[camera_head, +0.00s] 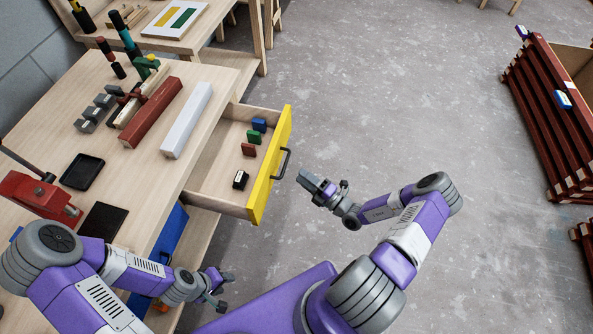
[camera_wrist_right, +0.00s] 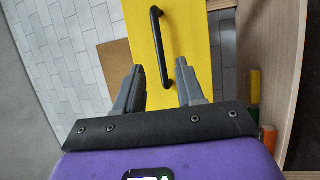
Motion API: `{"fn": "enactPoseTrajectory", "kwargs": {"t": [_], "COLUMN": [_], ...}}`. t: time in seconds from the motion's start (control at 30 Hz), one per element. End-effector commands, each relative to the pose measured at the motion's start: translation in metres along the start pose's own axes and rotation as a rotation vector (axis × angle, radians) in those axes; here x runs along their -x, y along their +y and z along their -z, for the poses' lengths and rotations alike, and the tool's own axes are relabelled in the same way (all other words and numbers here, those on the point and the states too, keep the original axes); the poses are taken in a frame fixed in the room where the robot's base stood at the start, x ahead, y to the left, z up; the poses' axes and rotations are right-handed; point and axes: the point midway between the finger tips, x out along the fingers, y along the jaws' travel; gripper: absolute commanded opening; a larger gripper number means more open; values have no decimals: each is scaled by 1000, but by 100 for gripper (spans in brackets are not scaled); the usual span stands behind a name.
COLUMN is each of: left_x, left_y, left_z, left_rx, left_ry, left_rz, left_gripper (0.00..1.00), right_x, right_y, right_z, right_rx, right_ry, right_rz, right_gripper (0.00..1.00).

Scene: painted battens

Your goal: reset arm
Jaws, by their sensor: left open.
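My left gripper (camera_head: 222,290) is low at the bottom of the head view, beside the workbench, open and empty. My right gripper (camera_head: 312,183) is in front of the yellow drawer front (camera_head: 269,172), near its dark handle (camera_head: 283,163). The right wrist view shows the right gripper (camera_wrist_right: 157,82) with its two fingers apart, one on each side of the handle's lower end as seen there. The handle (camera_wrist_right: 158,48) shows between and beyond the fingers. In the head view a gap separates the gripper from the handle. Nothing is held.
The open drawer (camera_head: 215,186) juts from the workbench (camera_head: 140,170) and holds several small coloured blocks. A white batten (camera_head: 187,120) and a red batten (camera_head: 152,112) lie on the bench. A red vise (camera_head: 38,195) stands at left. Open floor (camera_head: 420,110) lies right.

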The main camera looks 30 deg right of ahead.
Motion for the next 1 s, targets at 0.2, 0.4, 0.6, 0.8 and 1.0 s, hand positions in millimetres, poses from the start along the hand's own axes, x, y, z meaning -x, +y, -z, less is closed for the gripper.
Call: {"fn": "enactPoseTrajectory", "kwargs": {"t": [0.2,0.4,0.6,0.8,1.0], "left_x": [0,0,0,0,0], "left_y": [0,0,0,0,0], "left_z": [0,0,0,0,0], "left_rx": [0,0,0,0,0], "left_ry": [0,0,0,0,0], "left_rz": [0,0,0,0,0], "left_gripper": [43,43,43,43,43], "right_x": [7,7,6,-6,1], "right_y": [0,0,0,-6,-32], "right_z": [0,0,0,38,167], "right_rx": [0,0,1,76,444], "right_ry": [0,0,0,149,721], "right_rz": [-2,-1,-1,51,155], "right_gripper": [38,38,38,38,38]}}
